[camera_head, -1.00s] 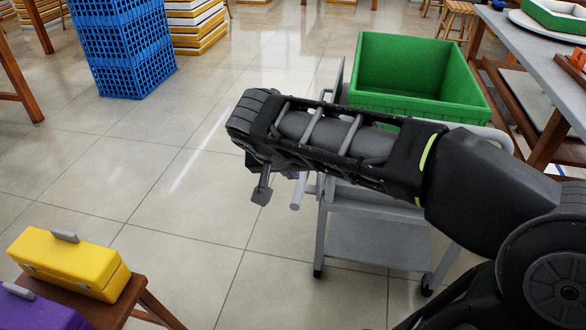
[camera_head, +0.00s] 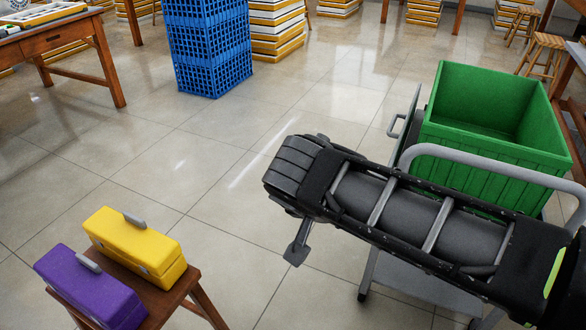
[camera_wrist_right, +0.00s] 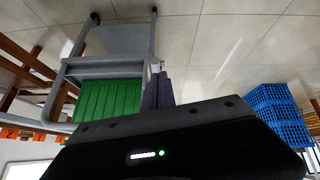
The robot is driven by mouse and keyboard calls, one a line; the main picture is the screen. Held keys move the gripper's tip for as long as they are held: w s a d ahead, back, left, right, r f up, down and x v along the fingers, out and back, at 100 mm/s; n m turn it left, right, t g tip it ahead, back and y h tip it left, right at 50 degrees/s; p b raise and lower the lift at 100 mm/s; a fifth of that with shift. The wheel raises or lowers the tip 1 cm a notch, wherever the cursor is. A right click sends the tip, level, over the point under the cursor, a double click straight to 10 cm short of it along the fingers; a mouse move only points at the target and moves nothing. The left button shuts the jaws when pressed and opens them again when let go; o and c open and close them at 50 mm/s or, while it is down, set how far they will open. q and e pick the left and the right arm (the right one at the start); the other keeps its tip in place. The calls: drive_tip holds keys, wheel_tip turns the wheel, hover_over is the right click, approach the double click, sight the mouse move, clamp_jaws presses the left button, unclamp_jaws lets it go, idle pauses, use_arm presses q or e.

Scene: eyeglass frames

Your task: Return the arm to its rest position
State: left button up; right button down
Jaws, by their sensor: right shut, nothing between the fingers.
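My right arm (camera_head: 410,215) reaches in from the right edge of the head view, in front of a grey cart. My left gripper is in neither view.
A green crate (camera_head: 490,150) sits on the grey cart (camera_head: 470,152) under and behind my arm. Yellow (camera_head: 135,246) and purple (camera_head: 88,288) toolboxes stand on a wooden stool (camera_head: 178,297) at lower left. Blue crates (camera_head: 209,45) are stacked farther back. Floor (camera_head: 150,165) between is clear.

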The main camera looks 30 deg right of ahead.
drive_tip(key=w+a+f+n+t+y, duration=0.2)
drive_tip(key=w+a+f+n+y, duration=0.15)
drive_tip(key=w+a, duration=0.2)
drive_tip(key=w+a+f+n+t+y, duration=0.1)
drive_tip(key=w+a+f+n+y, duration=0.1)
drive_tip(key=w+a+n+y, duration=0.25)
drive_tip(key=w+a+f+n+y, duration=0.1)
drive_tip(key=w+a+f, duration=0.1)
drive_tip(key=a+f, duration=0.35)
drive_tip(key=w+a+f+y, duration=0.1)
drive_tip(key=w+a+f, duration=0.2)
drive_tip(key=f, duration=0.5)
drive_tip(key=s+f+m+g, duration=0.1)
drive_tip(key=s+f, duration=0.2)
drive_tip(key=f, duration=0.5)
drive_tip(key=s+f, duration=0.3)
drive_tip(key=f, duration=0.5)
drive_tip(key=s+a+f+m+g, duration=0.15)
drive_tip(key=s+f+g, duration=0.25)
drive_tip(key=s+f, duration=0.8)
wheel_tip(320, 180, up, 28)
drive_tip(key=s+a+p, duration=0.2)
drive_tip(key=p, duration=2.5)
drive_tip(key=shift+s+f+n+g, duration=0.15)
drive_tip(key=shift+s+n+g, duration=0.15)
drive_tip(key=shift+n+g, duration=0.1)
